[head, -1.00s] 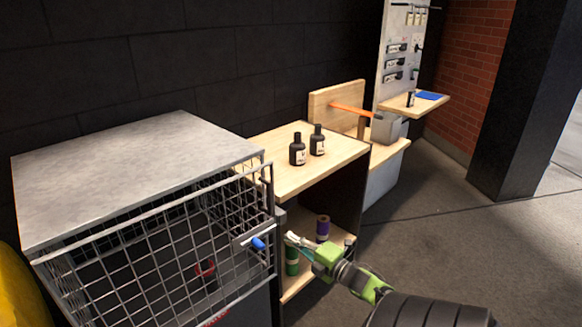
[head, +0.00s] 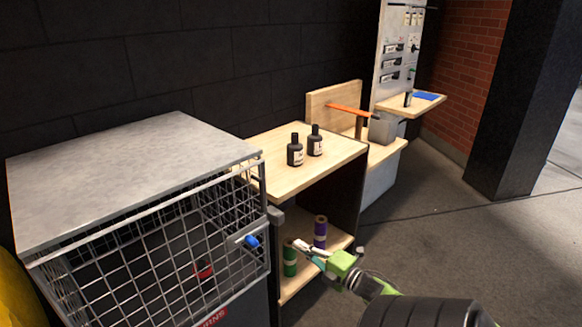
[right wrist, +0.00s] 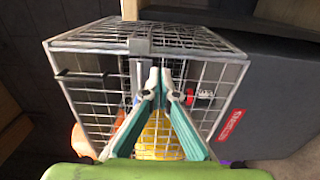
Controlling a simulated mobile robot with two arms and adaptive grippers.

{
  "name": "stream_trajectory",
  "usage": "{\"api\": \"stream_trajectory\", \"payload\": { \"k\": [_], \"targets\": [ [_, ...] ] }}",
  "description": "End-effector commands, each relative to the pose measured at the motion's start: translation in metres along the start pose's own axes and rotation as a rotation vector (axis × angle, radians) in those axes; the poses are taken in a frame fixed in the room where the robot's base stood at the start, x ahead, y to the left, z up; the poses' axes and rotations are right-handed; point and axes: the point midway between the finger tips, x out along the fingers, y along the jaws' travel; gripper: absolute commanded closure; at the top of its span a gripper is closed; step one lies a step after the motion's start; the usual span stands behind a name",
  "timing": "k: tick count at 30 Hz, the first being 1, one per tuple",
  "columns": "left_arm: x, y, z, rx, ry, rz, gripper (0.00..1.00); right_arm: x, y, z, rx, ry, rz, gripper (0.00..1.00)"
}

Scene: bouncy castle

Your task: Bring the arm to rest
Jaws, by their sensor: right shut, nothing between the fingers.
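My right gripper (head: 312,250) is in the lower middle of the head view, in front of the wooden shelf unit and to the right of the wire cage (head: 160,250). It is shut and empty. In the right wrist view its teal fingers (right wrist: 158,80) meet at the tips, with the cage mesh (right wrist: 105,105) behind them. The cage's blue-handled latch (head: 250,241) is left of the gripper, apart from it in the head view. My left gripper is not in view.
Two black bottles (head: 295,150) stand on the shelf unit's wooden top (head: 280,185). Green (head: 290,260) and purple (head: 320,232) rolls stand on its lower shelf, near the gripper. A red item (head: 203,269) is behind the mesh. Floor (head: 440,250) at right is open.

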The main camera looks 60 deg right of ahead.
Motion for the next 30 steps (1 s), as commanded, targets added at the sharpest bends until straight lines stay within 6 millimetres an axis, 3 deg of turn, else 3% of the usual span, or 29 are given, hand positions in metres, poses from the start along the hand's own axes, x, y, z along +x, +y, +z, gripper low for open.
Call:
{"api": "stream_trajectory", "payload": {
  "k": [3, 9, 22, 26, 29, 30],
  "targets": [
    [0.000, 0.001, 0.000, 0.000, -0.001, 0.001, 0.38, -0.028, -0.001, 0.000, 0.002, -0.002, -0.003, 1.00],
    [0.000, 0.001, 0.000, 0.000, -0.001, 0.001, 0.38, -0.057, 0.000, 0.000, 0.001, -0.001, -0.001, 1.00],
    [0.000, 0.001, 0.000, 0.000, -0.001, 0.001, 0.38, -0.067, -0.004, 0.000, 0.011, -0.006, -0.008, 1.00],
    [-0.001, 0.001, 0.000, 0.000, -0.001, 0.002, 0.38, -0.075, -0.045, -0.001, 0.099, -0.056, -0.081, 1.00],
    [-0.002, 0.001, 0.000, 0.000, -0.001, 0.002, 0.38, -0.090, -0.105, -0.009, 0.233, -0.130, -0.192, 1.00],
    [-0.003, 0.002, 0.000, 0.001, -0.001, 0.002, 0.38, -0.099, -0.134, -0.015, 0.296, -0.165, -0.244, 1.00]
  ]
}}
